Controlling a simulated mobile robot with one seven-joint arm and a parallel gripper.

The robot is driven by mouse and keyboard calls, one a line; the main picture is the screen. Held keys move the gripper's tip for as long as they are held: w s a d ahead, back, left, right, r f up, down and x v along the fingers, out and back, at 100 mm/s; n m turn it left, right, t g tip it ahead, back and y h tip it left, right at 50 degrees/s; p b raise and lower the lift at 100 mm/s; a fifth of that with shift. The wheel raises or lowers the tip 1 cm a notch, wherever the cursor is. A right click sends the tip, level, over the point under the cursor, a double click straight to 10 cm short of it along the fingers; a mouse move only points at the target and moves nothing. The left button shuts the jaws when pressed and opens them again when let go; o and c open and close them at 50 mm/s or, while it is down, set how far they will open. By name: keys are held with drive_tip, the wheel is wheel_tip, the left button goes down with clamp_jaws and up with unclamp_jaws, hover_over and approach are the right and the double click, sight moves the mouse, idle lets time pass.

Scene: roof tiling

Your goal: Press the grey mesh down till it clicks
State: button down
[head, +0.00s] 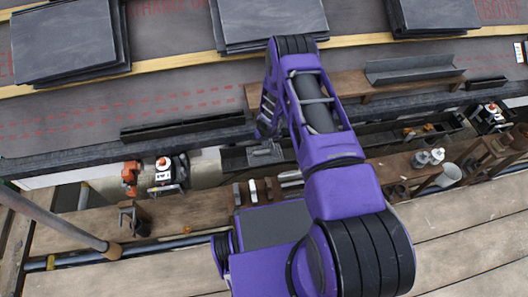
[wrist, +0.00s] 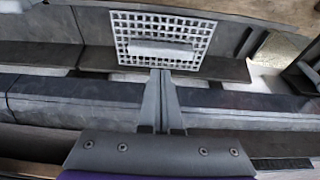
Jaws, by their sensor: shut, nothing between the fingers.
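The grey mesh (wrist: 205,28) shows in the wrist view as a light grid panel with a raised bar (wrist: 160,48) across its middle. It lies at the top centre, over a dark channel. My gripper (wrist: 160,74) is shut and empty, its fingertips at or just short of the mesh's near edge in the picture; I cannot tell whether they touch it. In the head view my arm reaches towards the roof edge, and my gripper (head: 265,152) is small and partly hidden there. I cannot make out the mesh in the head view.
A grey metal channel (head: 415,68) rests on a brown board. Tools, including an orange and white one (head: 165,172), stand along the scaffold. A pole (head: 60,222) crosses at left.

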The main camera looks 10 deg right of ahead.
wheel_tip(320, 180, up, 6)
drive_tip(key=p, duration=0.3)
idle(0.3)
drive_tip(key=shift+r, duration=0.1)
idle(0.3)
